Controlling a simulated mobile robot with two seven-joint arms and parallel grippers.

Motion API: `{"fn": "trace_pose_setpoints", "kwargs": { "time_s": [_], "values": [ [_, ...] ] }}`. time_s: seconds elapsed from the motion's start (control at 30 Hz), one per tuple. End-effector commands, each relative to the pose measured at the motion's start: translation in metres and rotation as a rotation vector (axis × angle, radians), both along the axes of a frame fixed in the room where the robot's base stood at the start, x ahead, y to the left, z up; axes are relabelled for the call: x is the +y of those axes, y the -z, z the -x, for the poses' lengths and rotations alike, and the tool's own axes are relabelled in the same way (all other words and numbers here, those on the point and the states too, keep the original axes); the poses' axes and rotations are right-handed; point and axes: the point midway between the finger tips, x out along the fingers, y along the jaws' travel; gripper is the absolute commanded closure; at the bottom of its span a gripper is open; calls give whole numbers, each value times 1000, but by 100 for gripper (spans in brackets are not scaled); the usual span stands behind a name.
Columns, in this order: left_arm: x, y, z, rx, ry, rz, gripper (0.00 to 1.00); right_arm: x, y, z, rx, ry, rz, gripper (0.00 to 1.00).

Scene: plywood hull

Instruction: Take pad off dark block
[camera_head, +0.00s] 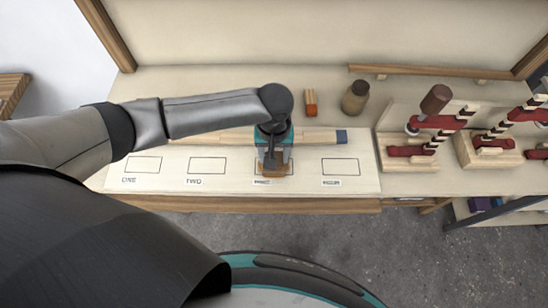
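My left gripper (271,162) points down at the third outlined box of the pale board (235,182). A small brown, flat-looking piece (286,169) lies under and around its fingertips. The gripper covers most of this piece, so I cannot tell whether it is the pad, the dark block or both together. I cannot see whether the fingers are open or closed on it. A small orange-red block (311,102) stands farther back, apart from the gripper. My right gripper is not in view.
A long wooden bar with a blue end (342,136) lies behind the outlined boxes, partly behind my arm. The boxes at left and far right are empty. A brown jar (355,97) stands at the back. Red clamps on wooden blocks (408,152) crowd the right.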

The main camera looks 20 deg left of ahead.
Motion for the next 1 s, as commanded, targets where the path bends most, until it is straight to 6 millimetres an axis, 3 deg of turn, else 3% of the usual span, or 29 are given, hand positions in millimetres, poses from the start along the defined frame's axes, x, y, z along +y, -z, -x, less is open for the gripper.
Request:
{"fn": "trace_pose_setpoints", "kwargs": {
  "time_s": [0.03, 0.27, 0.67, 0.87, 1.0],
  "values": [
    [0, 0, 0, 0, 0, 0, 71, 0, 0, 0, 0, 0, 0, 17],
    [0, 0, 0, 0, 0, 0, 96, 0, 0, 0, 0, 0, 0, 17],
    [0, -7, 0, 0, -1, 0, 98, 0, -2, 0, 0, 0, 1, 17],
    [0, -35, -1, -2, 0, 1, 98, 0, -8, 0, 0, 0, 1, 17],
    [0, -72, -2, -5, 1, 4, 98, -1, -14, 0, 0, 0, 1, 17]
  ]
}}
